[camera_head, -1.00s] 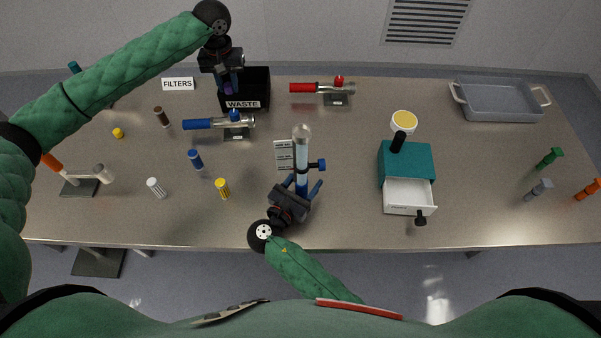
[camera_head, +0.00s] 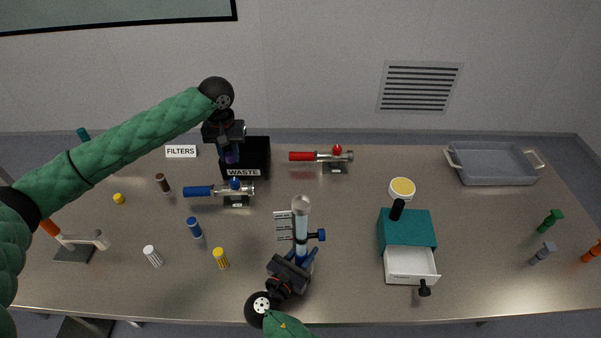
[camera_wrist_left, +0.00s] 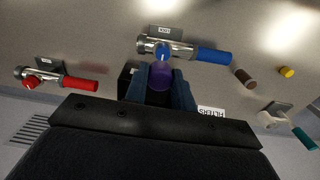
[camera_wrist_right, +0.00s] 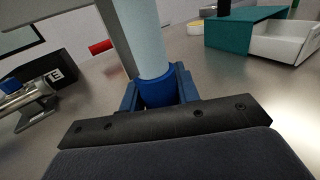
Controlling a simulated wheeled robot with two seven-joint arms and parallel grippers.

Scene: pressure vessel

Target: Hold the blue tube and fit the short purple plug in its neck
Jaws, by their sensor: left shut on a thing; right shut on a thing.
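The tube (camera_head: 301,225) stands roughly upright at the table's front middle, with a pale body, a blue lower part and a rounded grey top. My right gripper (camera_head: 302,256) is shut on its lower part. In the right wrist view the blue part of the tube (camera_wrist_right: 156,90) sits between the fingers. My left gripper (camera_head: 230,150) is shut on the purple plug (camera_wrist_left: 160,75), up and to the left of the tube near the waste bin. The plug is apart from the tube. The fingers partly hide the plug, and the tube's neck opening is not clear.
The black waste bin (camera_head: 258,158) is behind my left gripper. Blue-handled (camera_head: 198,191) and red-handled (camera_head: 302,156) vessels lie on stands. A teal box (camera_head: 406,228) with an open white drawer stands right of the tube. Blue (camera_head: 194,227) and yellow (camera_head: 220,258) plugs stand left.

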